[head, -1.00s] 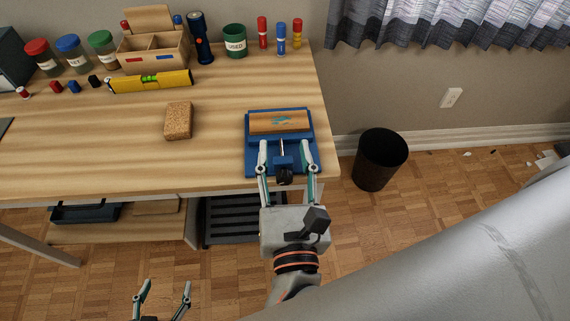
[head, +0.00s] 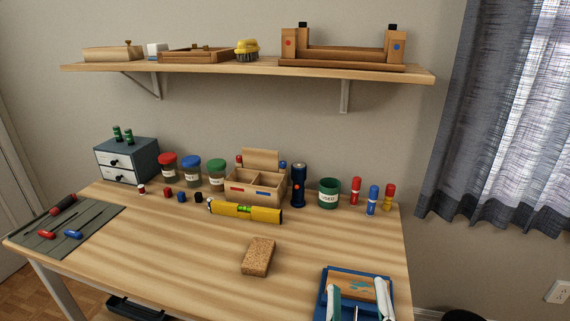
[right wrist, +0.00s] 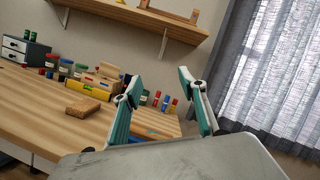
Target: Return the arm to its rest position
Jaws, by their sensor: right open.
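My right gripper (head: 358,287) shows at the bottom right of the head view, with only its two teal and white fingers in the picture. It is open, with nothing held between the fingertips. Behind the fingers is a blue vise (head: 327,272) with a wooden block (head: 360,289) in it, at the right front of the desk. In the right wrist view the open fingers (right wrist: 160,77) point up, with the desk and wall beyond. I cannot tell how far the fingers are from the vise. My left gripper is out of view.
The desk (head: 180,262) holds a cork block (head: 258,256), a yellow level (head: 245,211), jars, a wooden caddy (head: 252,187), a flashlight (head: 298,186), a green cup (head: 329,193) and markers. A wall shelf (head: 230,67) runs above. A curtain (head: 500,120) hangs at the right.

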